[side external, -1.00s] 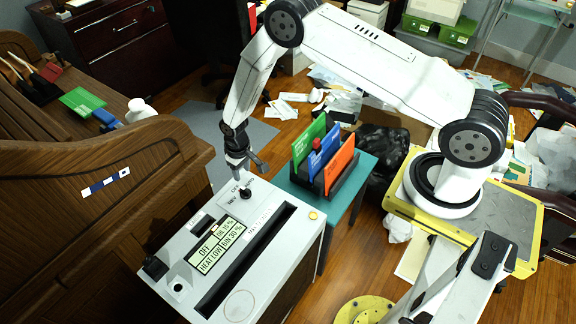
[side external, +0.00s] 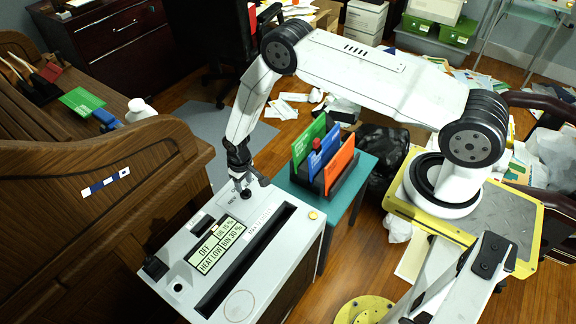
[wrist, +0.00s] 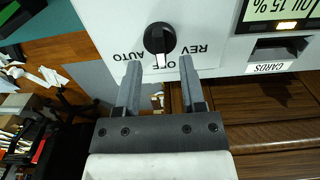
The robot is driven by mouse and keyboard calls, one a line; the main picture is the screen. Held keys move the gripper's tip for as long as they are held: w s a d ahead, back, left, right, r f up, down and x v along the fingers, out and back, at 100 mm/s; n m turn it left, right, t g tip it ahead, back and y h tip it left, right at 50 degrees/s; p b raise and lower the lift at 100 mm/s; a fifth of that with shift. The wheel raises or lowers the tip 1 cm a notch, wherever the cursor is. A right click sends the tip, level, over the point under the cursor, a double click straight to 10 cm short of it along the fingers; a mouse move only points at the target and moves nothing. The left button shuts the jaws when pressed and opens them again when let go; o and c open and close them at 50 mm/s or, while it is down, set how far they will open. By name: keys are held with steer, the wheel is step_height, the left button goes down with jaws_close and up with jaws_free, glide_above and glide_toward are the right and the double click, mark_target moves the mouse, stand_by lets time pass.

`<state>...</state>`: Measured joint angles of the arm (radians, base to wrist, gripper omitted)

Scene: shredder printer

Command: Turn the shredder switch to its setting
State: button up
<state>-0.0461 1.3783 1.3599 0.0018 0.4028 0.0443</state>
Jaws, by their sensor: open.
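The shredder (side external: 250,290) is a pale grey machine with a long dark slot on top. Its switch (wrist: 160,38) is a round black knob with a white pointer line. In the wrist view the line points down, toward a partly hidden label between AUTO and REV. My gripper (wrist: 159,70) is open, its two fingers apart and empty, with the knob just beyond the fingertips and roughly centred between them. In the side view my gripper (side external: 243,186) is low over the switch end of the shredder and mostly hides the knob.
A lit display (side external: 215,244) on the shredder reads OFF and HEAT LOW. A wooden desk (side external: 110,200) rises close on the left. A teal table (side external: 355,180) with coloured folders (side external: 325,160) stands just right of my gripper.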

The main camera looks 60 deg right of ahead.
mark_target(245, 192)
steer(key=shift+f, duration=1.45)
jaws_close()
